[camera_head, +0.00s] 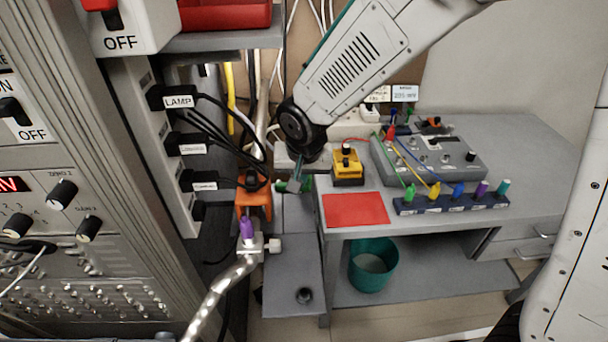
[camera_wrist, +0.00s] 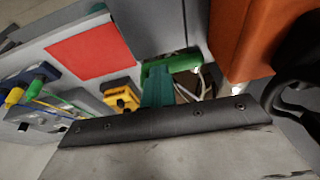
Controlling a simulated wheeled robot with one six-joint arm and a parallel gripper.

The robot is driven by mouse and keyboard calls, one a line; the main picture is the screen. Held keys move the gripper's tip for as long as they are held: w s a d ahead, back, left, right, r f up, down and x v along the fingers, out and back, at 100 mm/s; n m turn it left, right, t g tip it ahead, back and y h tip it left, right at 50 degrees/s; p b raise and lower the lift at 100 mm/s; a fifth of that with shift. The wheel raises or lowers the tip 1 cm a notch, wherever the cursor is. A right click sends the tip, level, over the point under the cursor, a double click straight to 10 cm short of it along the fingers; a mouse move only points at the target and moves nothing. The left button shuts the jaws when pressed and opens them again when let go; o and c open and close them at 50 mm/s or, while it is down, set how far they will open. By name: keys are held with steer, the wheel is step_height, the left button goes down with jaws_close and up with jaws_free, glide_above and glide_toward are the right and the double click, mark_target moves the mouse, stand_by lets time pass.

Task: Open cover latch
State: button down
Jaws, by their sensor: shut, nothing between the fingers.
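A green latch (camera_head: 307,183) sits at the back edge of a grey cover panel (camera_head: 293,214) in the head view. In the wrist view the latch is a green bar (camera_wrist: 185,61) at the edge of the grey cover (camera_wrist: 150,22). My gripper (camera_head: 298,172) points down at the latch from behind and above. Its teal fingers (camera_wrist: 157,86) are shut with nothing between them. In the wrist view the fingertips overlap the left end of the green bar; I cannot tell whether they touch it. The fingers hide part of the latch in both views.
An orange block (camera_head: 254,200) stands close left of the latch, with black cables nearby. Right are a red mat (camera_head: 355,210), a yellow-and-black device (camera_head: 347,168) and a rack of coloured plugs (camera_head: 450,199). A teal bin (camera_head: 373,265) stands below the bench.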

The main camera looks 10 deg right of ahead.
steer(key=shift+s+d+f, duration=0.2)
steer(key=shift+d+f, duration=0.05)
steer(key=shift+f, duration=0.15)
step_height(320, 180, up, 16)
steer(key=s+a+h, duration=0.1)
steer(key=s+a, duration=0.1)
steer(key=a, duration=0.1)
steer(key=s+d+x, duration=0.1)
steer(key=x, duration=1.3)
steer(key=shift+f, duration=0.15)
steer(key=shift+s, duration=0.1)
